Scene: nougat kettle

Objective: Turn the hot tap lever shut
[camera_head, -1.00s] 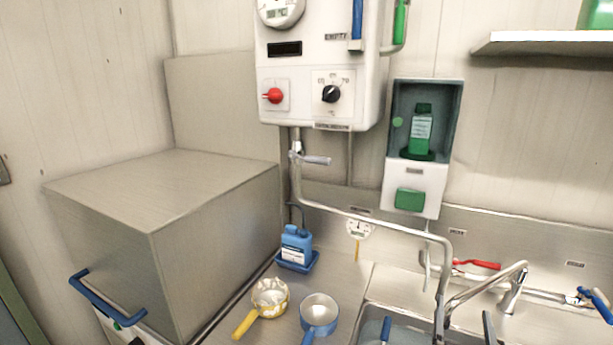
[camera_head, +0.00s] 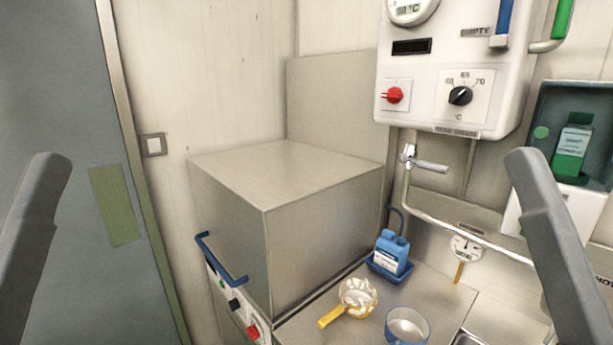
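The sink's tap levers, including the red lever seen earlier, are outside the present view. A cut-off label (camera_head: 605,282) reading about "HOT" shows at the right edge. A grey lever (camera_head: 430,166) sticks out to the right from the pipe under the white boiler (camera_head: 455,70). A grey part of my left arm or gripper (camera_head: 38,225) rises at the left edge. A matching part of my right arm or gripper (camera_head: 550,235) rises at the right, in front of the pipe and counter. Both seem empty and touch nothing visible. I cannot make out finger pairs.
A large steel box (camera_head: 290,190) with a blue handle (camera_head: 220,260) stands in the middle. A grey door (camera_head: 70,90) is at left.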

